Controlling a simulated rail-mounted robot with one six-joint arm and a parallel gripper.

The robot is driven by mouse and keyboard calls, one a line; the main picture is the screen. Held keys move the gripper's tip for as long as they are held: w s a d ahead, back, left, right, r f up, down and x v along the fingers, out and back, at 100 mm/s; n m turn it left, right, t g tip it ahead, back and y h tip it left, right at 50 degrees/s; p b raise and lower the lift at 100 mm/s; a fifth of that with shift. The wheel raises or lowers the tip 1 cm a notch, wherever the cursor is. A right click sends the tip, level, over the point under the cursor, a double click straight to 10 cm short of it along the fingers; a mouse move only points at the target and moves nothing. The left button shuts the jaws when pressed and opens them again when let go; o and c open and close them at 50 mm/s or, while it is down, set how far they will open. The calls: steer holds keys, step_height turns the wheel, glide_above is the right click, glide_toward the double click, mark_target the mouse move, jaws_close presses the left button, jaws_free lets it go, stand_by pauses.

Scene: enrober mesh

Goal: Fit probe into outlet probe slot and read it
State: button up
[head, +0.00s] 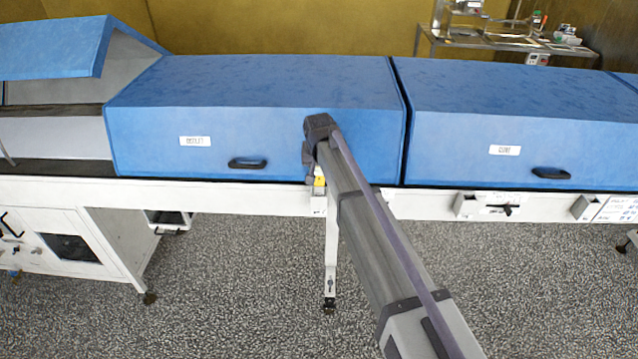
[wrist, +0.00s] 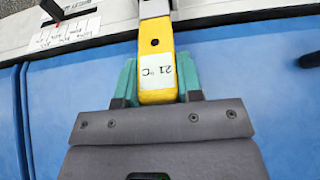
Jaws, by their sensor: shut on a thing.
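A yellow probe (wrist: 155,45) with a white label reading "21 °C", upside down in the wrist view, is held between the teal fingers of my gripper (wrist: 157,80). My gripper is shut on it. The probe's far end meets a pale grey holder (wrist: 154,9) on the white rail; how deep it sits is hidden. In the head view a small part of the yellow probe (head: 319,181) shows at the rail, below the blue hood (head: 255,100) with a label that seems to read "OUTLET". My arm hides most of my gripper there.
A second blue hood (head: 500,110) stands to the right. Black handles (head: 248,164) stick out from the hood fronts. Brackets and a black switch (head: 506,210) sit on the white rail (head: 430,203) to the right. The speckled floor in front is clear. A metal table stands at the back right.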

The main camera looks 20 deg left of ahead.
mark_target(319, 175)
steer(key=shift+f+b, duration=0.95)
steer(key=shift+f, duration=0.7)
jaws_close()
steer(key=o, duration=1)
jaws_free()
steer(key=shift+r, duration=0.1)
steer(key=p+v, duration=1.2)
steer(key=shift+r, duration=0.25)
steer(key=shift+a, duration=0.1)
